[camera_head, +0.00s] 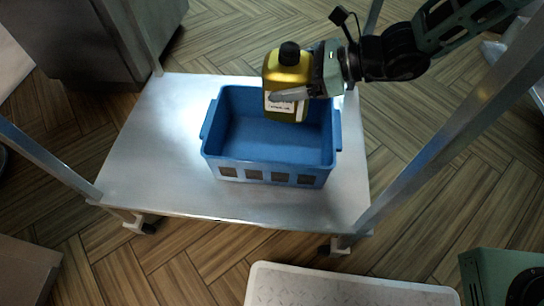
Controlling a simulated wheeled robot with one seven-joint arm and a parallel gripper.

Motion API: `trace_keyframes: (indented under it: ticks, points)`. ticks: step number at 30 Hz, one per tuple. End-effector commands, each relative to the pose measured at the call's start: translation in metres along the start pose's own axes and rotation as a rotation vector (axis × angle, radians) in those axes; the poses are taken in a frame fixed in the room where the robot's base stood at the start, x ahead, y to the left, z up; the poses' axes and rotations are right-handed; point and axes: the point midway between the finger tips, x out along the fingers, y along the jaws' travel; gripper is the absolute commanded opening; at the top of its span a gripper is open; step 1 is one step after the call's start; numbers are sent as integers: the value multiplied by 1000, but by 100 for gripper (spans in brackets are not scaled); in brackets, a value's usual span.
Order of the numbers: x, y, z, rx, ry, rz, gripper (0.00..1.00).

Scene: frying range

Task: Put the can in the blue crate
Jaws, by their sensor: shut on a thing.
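The blue crate (266,166) stands on a metal shelf, open at the top, and its visible floor looks empty. My gripper (292,94) reaches in from the upper right. It is shut on a yellow-green container (285,72) with a black cap and a white label. The container is upright and overlaps the far right part of the crate in the picture. I cannot tell how high its base is above the crate floor. The container looks like a bottle or oil can; no other can is in view.
The metal shelf (150,150) has free room left of the crate and a strip in front. Metal posts (440,120) rise at its corners, one near my arm at right. A white textured board (345,288) lies at the bottom. Wood-patterned floor surrounds the shelf.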

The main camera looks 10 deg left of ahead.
Motion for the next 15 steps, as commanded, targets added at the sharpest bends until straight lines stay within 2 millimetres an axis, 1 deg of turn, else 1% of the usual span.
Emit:
trace_keyframes:
  ticks: [1,3,6,11,14,15]
  points:
    - [12,5,-9,-9,-1,11,51]
    - [20,10,-9,-12,-1,22,51]
    - [28,16,-9,-17,0,34,51]
    - [34,20,-10,-17,0,43,51]
    - [39,21,-20,-17,0,45,51]
    - [41,21,-26,-17,0,45,51]
